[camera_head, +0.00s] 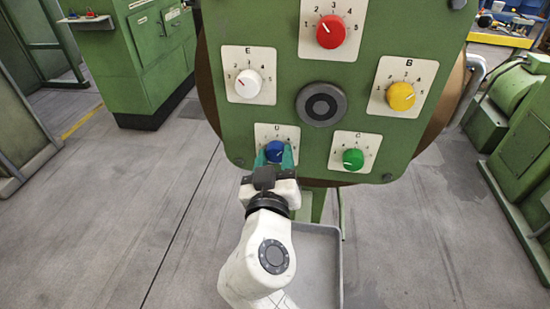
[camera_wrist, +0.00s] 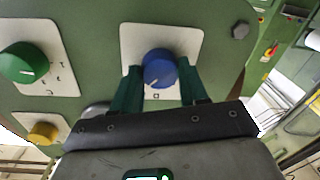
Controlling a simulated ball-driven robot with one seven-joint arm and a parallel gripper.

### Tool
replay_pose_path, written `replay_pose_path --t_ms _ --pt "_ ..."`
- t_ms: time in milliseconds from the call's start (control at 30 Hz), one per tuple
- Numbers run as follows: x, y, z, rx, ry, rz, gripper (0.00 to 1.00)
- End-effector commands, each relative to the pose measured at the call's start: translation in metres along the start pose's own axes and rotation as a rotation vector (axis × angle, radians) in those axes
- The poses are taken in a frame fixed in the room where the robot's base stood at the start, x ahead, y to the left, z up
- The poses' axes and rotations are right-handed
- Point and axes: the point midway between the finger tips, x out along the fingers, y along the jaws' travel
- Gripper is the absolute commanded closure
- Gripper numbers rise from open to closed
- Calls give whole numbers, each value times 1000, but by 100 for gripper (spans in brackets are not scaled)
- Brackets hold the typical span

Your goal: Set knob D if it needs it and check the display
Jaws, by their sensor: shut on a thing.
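Knob D is the blue knob (camera_head: 275,151) on a pale square plate at the bottom of the green panel (camera_head: 330,85). My gripper (camera_head: 275,157) reaches up from below, its green fingers shut on either side of the knob. In the wrist view, the blue knob (camera_wrist: 159,68) sits between the two fingers (camera_wrist: 161,76), on its plate (camera_wrist: 190,38). A pale pointer mark shows on its lower part there, toward the plate's letter. My gripper hides much of the dial in the head view, so I cannot read its number. I cannot make out a display.
A white knob E (camera_head: 248,83), red knob (camera_head: 330,31), yellow knob B (camera_head: 400,96) and green knob C (camera_head: 352,158) surround a dark round fitting (camera_head: 321,103). The green knob (camera_wrist: 23,62) is close by. A grey tray (camera_head: 318,262) stands below. Floor is clear at left.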

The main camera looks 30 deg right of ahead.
Motion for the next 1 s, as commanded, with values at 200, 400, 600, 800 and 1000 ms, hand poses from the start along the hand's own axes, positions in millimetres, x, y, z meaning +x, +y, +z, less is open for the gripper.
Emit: replay_pose_path --t_ms 200,400,600,800,1000 --pt "0 0 -1 -36 -2 -2 87" --pt "0 0 -2 -143 -8 -4 87" --pt "0 0 -3 -301 -19 -7 87" --pt "0 -1 -3 -456 -28 -10 87" --pt "0 -2 -3 -582 -35 -13 87"
